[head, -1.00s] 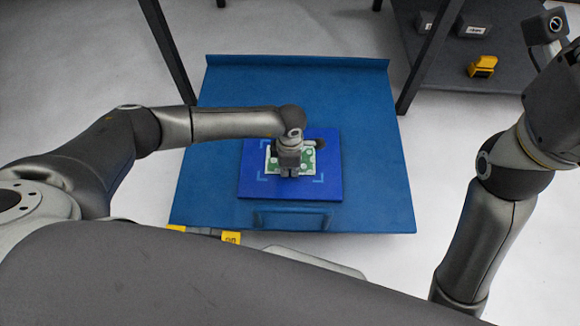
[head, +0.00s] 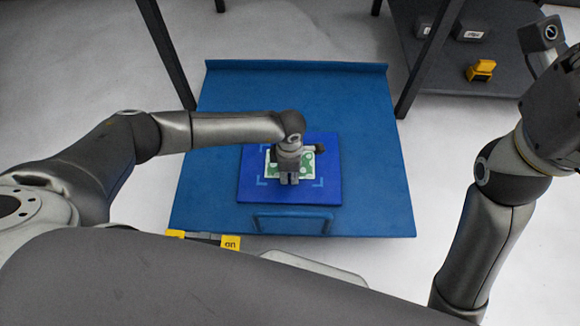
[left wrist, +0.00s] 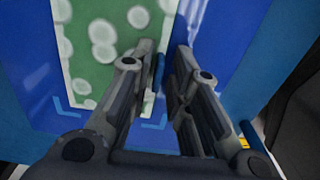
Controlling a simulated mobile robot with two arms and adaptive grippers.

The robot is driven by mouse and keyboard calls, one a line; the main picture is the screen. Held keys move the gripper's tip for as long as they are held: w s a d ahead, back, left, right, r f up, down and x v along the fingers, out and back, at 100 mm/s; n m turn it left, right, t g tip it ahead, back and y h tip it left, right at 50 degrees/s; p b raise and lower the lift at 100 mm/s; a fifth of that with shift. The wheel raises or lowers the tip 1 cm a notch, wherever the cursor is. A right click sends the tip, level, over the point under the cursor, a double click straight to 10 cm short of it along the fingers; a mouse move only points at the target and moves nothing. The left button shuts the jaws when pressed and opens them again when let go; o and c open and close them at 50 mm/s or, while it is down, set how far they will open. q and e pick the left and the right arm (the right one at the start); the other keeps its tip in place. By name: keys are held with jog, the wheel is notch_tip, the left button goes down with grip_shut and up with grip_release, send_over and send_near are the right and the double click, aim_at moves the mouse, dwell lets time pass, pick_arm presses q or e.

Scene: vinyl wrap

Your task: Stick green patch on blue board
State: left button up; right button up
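The green patch (head: 306,167) has a white border and pale round spots. It lies over the middle of the blue board (head: 252,193), among light corner marks. I cannot tell whether it is stuck down. My left gripper (head: 289,183) points down over the patch and hides its middle. In the left wrist view the patch (left wrist: 88,77) is left of the fingers (left wrist: 166,55). The fingers stand a narrow gap apart, with board showing between them. A thin blue strip shows at the inner side of the left finger; I cannot tell what it is. My right gripper is out of view.
The board lies on a larger blue tabletop (head: 220,120) with a raised back edge and a front handle (head: 292,231). Yellow labels (head: 230,243) sit at its front left. A dark shelf (head: 440,75) with a yellow item (head: 480,71) stands at the back right.

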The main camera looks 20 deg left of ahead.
pick_arm(q)
jog(key=shift+o, duration=0.3)
jog(key=shift+w, duration=0.1)
notch_tip(320, 180, up, 12)
dwell(0.4)
dwell(0.4)
